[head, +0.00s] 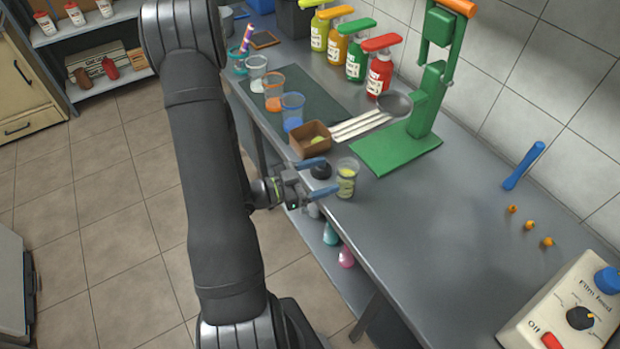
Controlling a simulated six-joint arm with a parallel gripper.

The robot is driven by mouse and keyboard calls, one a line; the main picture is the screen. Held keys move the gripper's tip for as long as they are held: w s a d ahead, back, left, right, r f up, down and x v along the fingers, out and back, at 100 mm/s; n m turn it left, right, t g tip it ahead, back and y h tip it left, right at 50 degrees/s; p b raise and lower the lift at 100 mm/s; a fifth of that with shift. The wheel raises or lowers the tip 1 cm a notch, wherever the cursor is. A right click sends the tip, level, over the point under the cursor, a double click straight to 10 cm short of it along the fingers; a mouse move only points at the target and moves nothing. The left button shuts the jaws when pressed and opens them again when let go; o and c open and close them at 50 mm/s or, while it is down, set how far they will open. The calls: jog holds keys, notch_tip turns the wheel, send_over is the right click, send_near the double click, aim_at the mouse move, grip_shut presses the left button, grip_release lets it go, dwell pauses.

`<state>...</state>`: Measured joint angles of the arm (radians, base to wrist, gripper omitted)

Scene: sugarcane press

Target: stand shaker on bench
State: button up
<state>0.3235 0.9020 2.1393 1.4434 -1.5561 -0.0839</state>
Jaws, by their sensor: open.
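A clear tumbler-like vessel (347,178) with yellow-green contents stands upright at the front edge of the grey bench (430,240); it looks like the shaker, though no label shows. My gripper (322,179) is open at the bench's front edge, with its blue-grey fingers spread and pointing toward the vessel. The vessel is just beyond the fingertips; I cannot tell whether either finger touches it. A small black round piece (321,170) is by the upper finger, partly hidden.
A brown box (314,138), colored cups (292,112) and pale sticks (361,125) are behind. A green press (430,100) and bottles (378,72) stand near the wall. A control box (572,312) is at right. The bench between press and control box is mostly clear.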

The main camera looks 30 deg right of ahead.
aim_at(357, 166)
jog(key=shift+w+a, duration=0.15)
jog(key=shift+a, duration=0.55)
jog(key=shift+w+a, duration=0.1)
jog(key=shift+a, duration=0.6)
jog(key=d, duration=0.4)
jog(key=s+d, duration=0.1)
jog(key=d, duration=0.2)
jog(key=s+d, duration=0.1)
jog(key=d, duration=0.3)
jog(key=shift+s+d, duration=0.15)
jog(key=shift+d, duration=0.15)
jog(key=shift+d+f, duration=0.15)
